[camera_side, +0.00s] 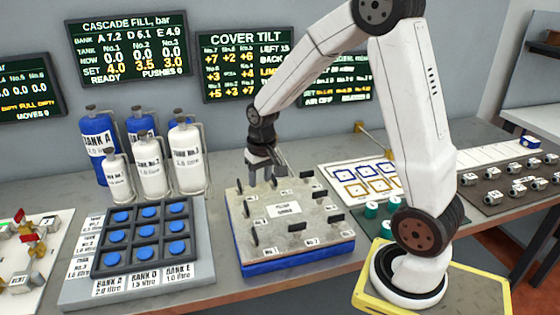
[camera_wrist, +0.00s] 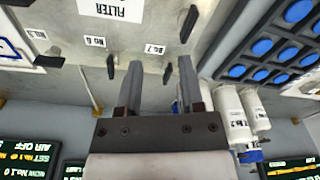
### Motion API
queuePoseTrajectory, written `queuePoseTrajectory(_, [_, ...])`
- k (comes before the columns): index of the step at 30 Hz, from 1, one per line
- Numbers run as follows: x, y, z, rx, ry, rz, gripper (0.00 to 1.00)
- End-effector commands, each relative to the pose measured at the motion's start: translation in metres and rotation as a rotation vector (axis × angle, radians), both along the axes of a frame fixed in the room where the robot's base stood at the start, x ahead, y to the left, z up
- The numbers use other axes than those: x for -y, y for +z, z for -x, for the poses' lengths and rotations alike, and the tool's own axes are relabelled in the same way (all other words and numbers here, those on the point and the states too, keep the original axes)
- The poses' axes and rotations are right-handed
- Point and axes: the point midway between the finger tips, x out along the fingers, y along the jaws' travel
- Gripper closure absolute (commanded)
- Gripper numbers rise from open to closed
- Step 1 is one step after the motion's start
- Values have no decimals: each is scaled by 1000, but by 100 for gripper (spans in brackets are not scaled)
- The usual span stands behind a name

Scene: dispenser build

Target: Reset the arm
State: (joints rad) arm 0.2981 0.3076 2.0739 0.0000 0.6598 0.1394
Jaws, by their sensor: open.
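My white arm stands on a yellow-edged base at the right in the side view. My gripper (camera_side: 263,176) hangs at the far edge of a grey-topped block with a blue base (camera_side: 298,258), labelled as a filter cover. The grey cover plate (camera_wrist: 60,20) fills the upper part of that view, with black upright tabs (camera_wrist: 188,24) and small number labels. Whether the fingertips touch the plate I cannot tell.
A grey panel of blue buttons (camera_side: 148,247) lies left of the block. Blue and white tanks (camera_side: 187,158) stand behind it. Right are a white card with coloured squares (camera_side: 362,181), green-topped cylinders (camera_side: 371,209) and a brown tray of parts (camera_side: 510,186). Lit screens (camera_side: 128,46) hang on the wall.

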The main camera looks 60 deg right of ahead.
Motion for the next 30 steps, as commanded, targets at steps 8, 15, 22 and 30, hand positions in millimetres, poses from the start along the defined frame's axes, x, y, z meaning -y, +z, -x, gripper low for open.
queuePoseTrajectory(8, [-74,-5,49,68,243,25,51])
queuePoseTrajectory(15, [-109,-12,87,113,394,38,51])
queuePoseTrajectory(22, [-117,-15,99,128,437,43,51])
queuePoseTrajectory(30, [-117,-15,99,127,436,42,51])
